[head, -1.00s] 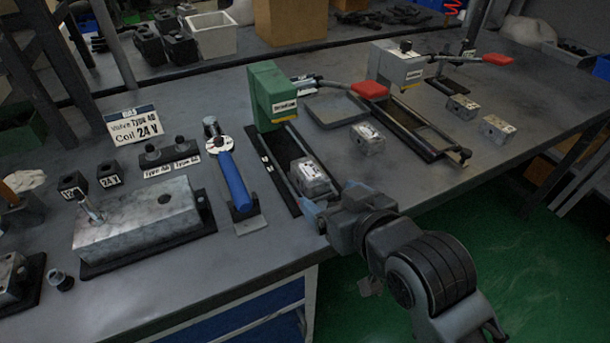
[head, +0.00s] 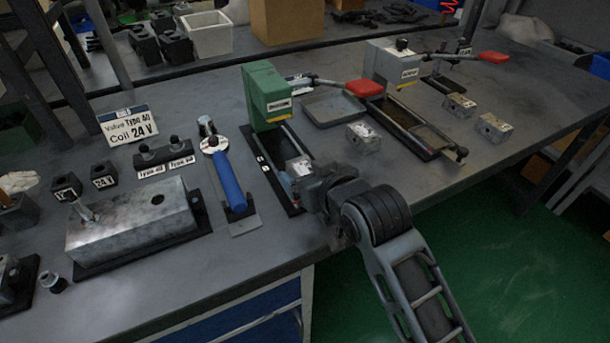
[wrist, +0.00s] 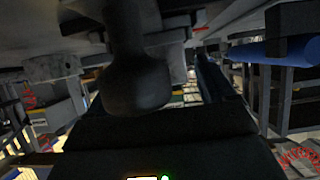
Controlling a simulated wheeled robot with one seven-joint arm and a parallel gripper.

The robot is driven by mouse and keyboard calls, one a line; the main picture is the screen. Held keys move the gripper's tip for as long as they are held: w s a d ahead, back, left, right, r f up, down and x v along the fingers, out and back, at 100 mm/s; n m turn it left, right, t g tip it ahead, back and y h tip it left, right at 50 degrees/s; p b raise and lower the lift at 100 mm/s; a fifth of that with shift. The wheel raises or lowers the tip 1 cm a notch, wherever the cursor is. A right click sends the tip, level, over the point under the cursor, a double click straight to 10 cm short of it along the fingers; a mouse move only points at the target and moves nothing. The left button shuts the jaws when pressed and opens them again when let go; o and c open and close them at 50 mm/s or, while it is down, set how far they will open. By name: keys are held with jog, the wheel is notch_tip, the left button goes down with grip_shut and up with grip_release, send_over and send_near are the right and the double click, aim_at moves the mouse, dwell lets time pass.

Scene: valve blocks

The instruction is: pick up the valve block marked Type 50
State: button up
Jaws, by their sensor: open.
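A small grey valve block (head: 300,168) sits on the black base in front of the green press (head: 264,97), partly hidden by my gripper. My gripper (head: 303,192) is at the near end of this block and is open; whether it touches the block cannot be told. Another valve block (head: 363,137) stands on the table between the two presses. Two more blocks lie to the right, one farther back (head: 459,106) and one nearer (head: 494,128). The type marks on the blocks are too small to read. The wrist view is dark, and no block is clearly identifiable there.
A grey press (head: 394,66) with a red-handled lever and a tray (head: 334,108) stand behind. A blue-handled tool (head: 229,180) and a large metal block (head: 135,222) are at left. A sign (head: 128,126) reads Valve Type 40, Coil 24 V. The table's front edge runs below my gripper.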

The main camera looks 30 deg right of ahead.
jog(key=shift+c, duration=0.4)
jog(key=c, duration=1.2)
jog(key=shift+r, duration=0.1)
jog(key=shift+c, duration=1.1)
